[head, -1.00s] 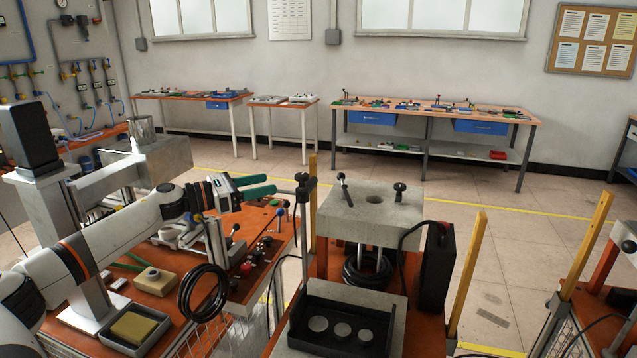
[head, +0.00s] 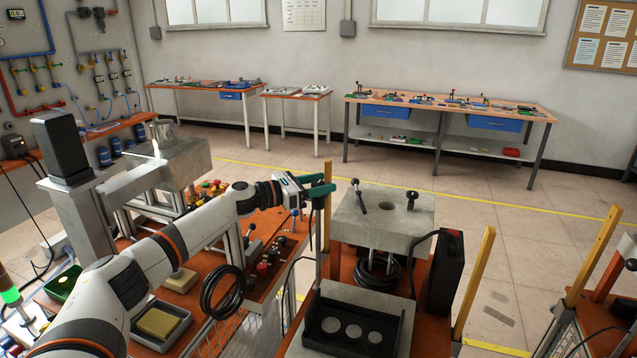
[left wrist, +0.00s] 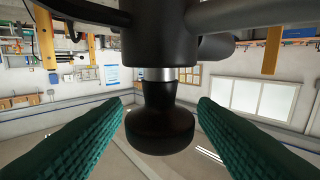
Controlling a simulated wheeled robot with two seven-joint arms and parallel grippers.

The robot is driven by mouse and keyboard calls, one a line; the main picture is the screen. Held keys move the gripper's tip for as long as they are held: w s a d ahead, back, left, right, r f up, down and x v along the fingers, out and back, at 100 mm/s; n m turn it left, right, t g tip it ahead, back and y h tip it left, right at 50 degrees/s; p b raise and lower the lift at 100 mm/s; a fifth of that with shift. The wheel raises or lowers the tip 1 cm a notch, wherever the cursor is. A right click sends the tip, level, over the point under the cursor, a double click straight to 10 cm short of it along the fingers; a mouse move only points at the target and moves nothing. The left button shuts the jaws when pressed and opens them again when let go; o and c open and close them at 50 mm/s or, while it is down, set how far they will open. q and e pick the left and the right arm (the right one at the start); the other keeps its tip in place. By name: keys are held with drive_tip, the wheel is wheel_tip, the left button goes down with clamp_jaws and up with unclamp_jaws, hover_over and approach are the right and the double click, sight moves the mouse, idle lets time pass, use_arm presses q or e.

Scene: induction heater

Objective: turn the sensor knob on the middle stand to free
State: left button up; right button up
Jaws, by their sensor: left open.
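The middle stand (head: 384,228) carries a grey block with small black handles on top. The sensor knob (left wrist: 160,128) is a dark rounded knob on a short shiny neck, under a black sensor body (left wrist: 160,35) in the left wrist view. My left gripper (head: 322,187) is at the stand's left side, near the top of the yellow post. In the left wrist view its green ribbed fingers (left wrist: 158,142) are open on either side of the knob, with a gap on both sides. In the head view the gripper mostly hides the knob. My right gripper is not in view.
A black tray with round discs (head: 355,330) sits at the front of the stand. A black box (head: 445,270) stands at its right. Yellow posts (head: 474,280) rise nearby. A coiled black cable (head: 222,292) hangs from the left bench. Floor behind the stand is clear.

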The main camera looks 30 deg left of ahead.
use_arm(q)
drive_tip(key=c, duration=1)
drive_tip(key=shift+o, duration=0.2)
